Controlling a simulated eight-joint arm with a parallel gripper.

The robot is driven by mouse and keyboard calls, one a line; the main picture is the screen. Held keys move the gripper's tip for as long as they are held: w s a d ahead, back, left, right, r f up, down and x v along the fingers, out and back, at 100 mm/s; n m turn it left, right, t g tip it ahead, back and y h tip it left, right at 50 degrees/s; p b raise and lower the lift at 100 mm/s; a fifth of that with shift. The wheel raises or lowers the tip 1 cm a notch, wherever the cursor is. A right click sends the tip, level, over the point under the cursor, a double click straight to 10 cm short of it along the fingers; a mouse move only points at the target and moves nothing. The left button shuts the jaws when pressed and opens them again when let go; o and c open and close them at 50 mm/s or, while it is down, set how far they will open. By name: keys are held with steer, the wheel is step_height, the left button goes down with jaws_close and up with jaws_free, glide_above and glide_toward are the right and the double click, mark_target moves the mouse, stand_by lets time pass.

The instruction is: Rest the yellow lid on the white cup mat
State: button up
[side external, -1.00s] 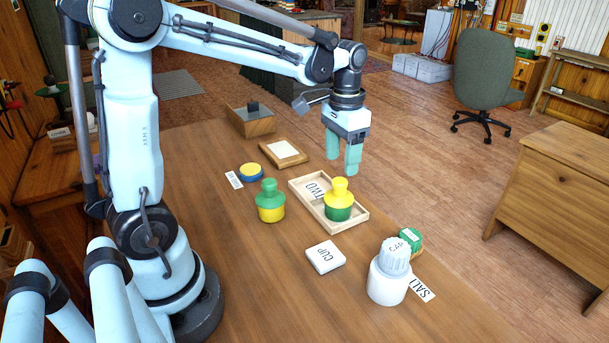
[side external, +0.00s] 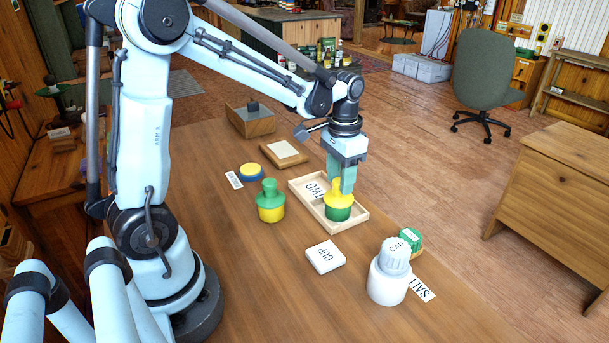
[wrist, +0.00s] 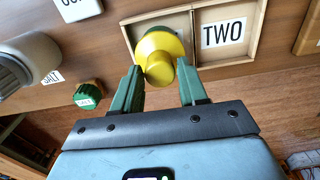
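My gripper (side external: 342,190) is lowered at the knob. Its fingers (wrist: 162,76) stand apart on either side of the knob, with a gap visible on the right. The white cup mat (side external: 325,258), marked CUP, lies bare on the table in front of the tray. Its corner shows at the wrist view's top left (wrist: 80,8).
A yellow pot with a green lid (side external: 270,202) stands left of the tray (side external: 350,225). A white jar with a cap (side external: 388,280) stands at the front right beside a SALT label. A blue and yellow round piece (side external: 250,172) and a wooden box (side external: 250,120) are farther back.

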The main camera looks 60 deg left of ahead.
steer(key=c, duration=0.7)
steer(key=shift+r, duration=0.85)
steer(key=shift+r, duration=1.65)
steer(key=s+d+r, duration=0.1)
steer(key=d, duration=0.1)
steer(key=s+d+r, duration=0.3)
steer(key=d+r, duration=0.1)
steer(key=d, duration=0.1)
steer(key=shift+s+r, duration=0.15)
steer(key=shift+s, duration=0.1)
